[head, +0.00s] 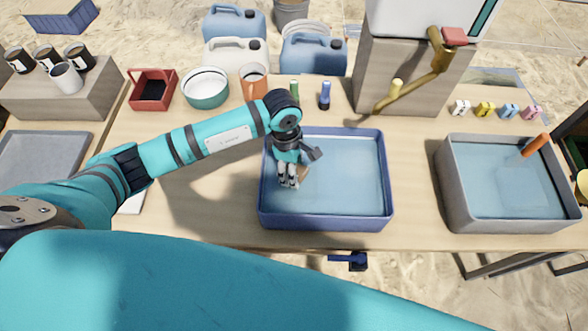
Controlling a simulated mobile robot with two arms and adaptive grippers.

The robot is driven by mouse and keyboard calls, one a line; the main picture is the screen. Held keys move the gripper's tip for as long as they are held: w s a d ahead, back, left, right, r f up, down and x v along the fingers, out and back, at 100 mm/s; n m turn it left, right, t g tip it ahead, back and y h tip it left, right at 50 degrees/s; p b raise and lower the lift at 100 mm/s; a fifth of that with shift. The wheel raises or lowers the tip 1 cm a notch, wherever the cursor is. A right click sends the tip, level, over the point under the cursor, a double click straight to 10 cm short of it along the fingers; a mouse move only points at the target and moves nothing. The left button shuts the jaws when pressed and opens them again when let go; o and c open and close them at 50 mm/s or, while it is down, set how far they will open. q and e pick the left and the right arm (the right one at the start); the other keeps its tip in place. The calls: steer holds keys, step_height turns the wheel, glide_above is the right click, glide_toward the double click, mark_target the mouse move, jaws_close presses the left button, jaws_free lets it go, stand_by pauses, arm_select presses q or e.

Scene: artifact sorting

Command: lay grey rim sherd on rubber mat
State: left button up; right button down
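My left arm reaches in from the left, and my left gripper (289,184) points down inside the left part of the blue basin (326,222), which holds water. Its fingertips look close together, but whether they hold anything is unclear. A small brownish piece (304,173) shows just right of the fingers, partly hidden by them; I cannot tell if it touches them. I cannot make out the grey rim sherd. I cannot pick out a rubber mat for certain; a flat grey tray-like surface (40,160) lies at the left. My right gripper is not in view.
A grey basin (455,205) of water with an orange-handled tool (535,146) stands right. A brass tap (412,88) overhangs the table behind. A white flat item (132,204) is partly hidden by my arm.

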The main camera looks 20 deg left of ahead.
arm_select(q)
steer(key=shift+f, duration=0.85)
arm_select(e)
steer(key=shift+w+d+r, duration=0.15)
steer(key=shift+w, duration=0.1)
arm_select(q)
steer(key=shift+f, duration=0.1)
steer(key=o, duration=1.1)
steer(key=shift+o, duration=0.2)
steer(key=shift+r, duration=0.2)
steer(key=shift+w+r, duration=0.1)
steer(key=shift+r, duration=0.2)
step_height(320, 180, up, 11)
steer(key=a+b, duration=0.1)
steer(key=shift+a+b, duration=0.25)
steer(key=shift+b, duration=0.1)
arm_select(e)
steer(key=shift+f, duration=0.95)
